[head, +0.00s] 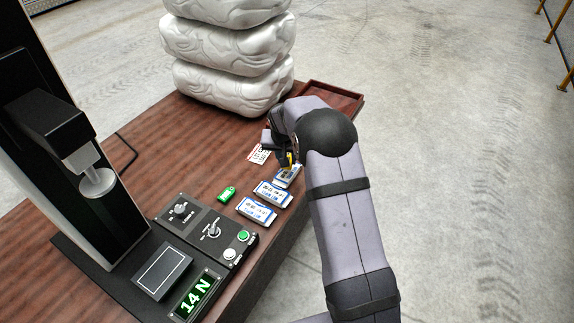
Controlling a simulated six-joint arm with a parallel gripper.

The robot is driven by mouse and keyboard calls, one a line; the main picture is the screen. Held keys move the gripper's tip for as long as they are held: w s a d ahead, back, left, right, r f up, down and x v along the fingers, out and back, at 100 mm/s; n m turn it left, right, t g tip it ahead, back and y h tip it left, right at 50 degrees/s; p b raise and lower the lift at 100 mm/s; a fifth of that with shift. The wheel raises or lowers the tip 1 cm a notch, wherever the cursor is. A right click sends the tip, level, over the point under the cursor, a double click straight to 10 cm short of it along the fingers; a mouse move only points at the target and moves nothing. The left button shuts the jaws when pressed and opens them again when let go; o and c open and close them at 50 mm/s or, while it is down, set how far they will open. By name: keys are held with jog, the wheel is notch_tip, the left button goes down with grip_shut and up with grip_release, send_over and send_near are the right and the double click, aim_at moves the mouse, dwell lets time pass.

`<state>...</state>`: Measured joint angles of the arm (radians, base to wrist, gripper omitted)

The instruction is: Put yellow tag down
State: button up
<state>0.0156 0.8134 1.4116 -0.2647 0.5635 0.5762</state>
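My gripper (282,157) points down over the right part of the wooden table, above the farthest of the blue-and-white labelled packs. A small yellow patch, the yellow tag (290,158), shows at its dark fingertips, and the fingers look shut on it. Most of the tag is hidden by the fingers. I cannot tell whether its lower edge touches the pack (287,176) beneath.
Two more blue-and-white packs (257,210) lie nearer, beside a green tag (226,194). A printed card (259,154) lies left of my gripper. White sacks (228,45) and a red tray (335,97) stand behind. A control panel (208,232) and display reading 14 N (195,296) are in front.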

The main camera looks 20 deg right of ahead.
jog(key=shift+f+p, duration=0.4)
jog(key=shift+f, duration=1.45)
jog(key=shift+f, duration=0.15)
jog(key=o, duration=1)
jog(key=shift+r, duration=0.25)
jog(key=b+v, duration=0.2)
jog(key=v, duration=1)
jog(key=shift+f, duration=0.1)
